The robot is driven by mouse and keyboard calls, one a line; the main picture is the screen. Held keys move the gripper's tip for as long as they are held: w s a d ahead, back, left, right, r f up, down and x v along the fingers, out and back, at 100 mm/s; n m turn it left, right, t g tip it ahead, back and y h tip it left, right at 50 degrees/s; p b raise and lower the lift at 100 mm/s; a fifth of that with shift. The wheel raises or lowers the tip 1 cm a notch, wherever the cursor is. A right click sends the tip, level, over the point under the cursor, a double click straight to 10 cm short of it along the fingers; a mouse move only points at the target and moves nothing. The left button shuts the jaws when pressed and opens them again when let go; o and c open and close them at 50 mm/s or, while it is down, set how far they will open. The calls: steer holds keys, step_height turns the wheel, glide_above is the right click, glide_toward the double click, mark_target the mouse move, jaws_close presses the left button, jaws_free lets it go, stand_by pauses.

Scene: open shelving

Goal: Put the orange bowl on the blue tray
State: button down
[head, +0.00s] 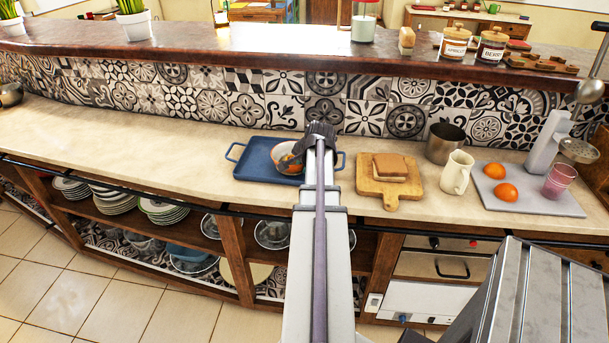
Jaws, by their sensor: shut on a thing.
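The blue tray (256,172) lies on the counter and has a handle at each side. A bowl (284,153) with a pale rim and orange colouring shows over the tray's middle. My gripper (303,149) reaches in from the right of the bowl, at its rim, and is shut on it. My arm and the dark gripper body hide the bowl's right side and part of the tray. I cannot tell whether the bowl touches the tray or is held just above it.
Right of the tray are a wooden board (385,188) with bread-like slices, a metal pot (444,143), a cream jug (457,172) and a grey board (530,197) with two oranges and a pink glass. The counter left of the tray is clear. A raised ledge runs behind.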

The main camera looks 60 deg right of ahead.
steer(key=shift+p, duration=0.3)
steer(key=shift+f, duration=0.3)
steer(key=c, duration=1.1)
jaws_free()
steer(key=shift+r, duration=0.1)
steer(key=shift+r, duration=0.25)
steer(key=p+v, duration=1)
steer(key=v, duration=0.1)
steer(key=shift+s+a+r+p, duration=0.1)
steer(key=shift+s+r+p, duration=0.1)
steer(key=shift+r+p, duration=0.15)
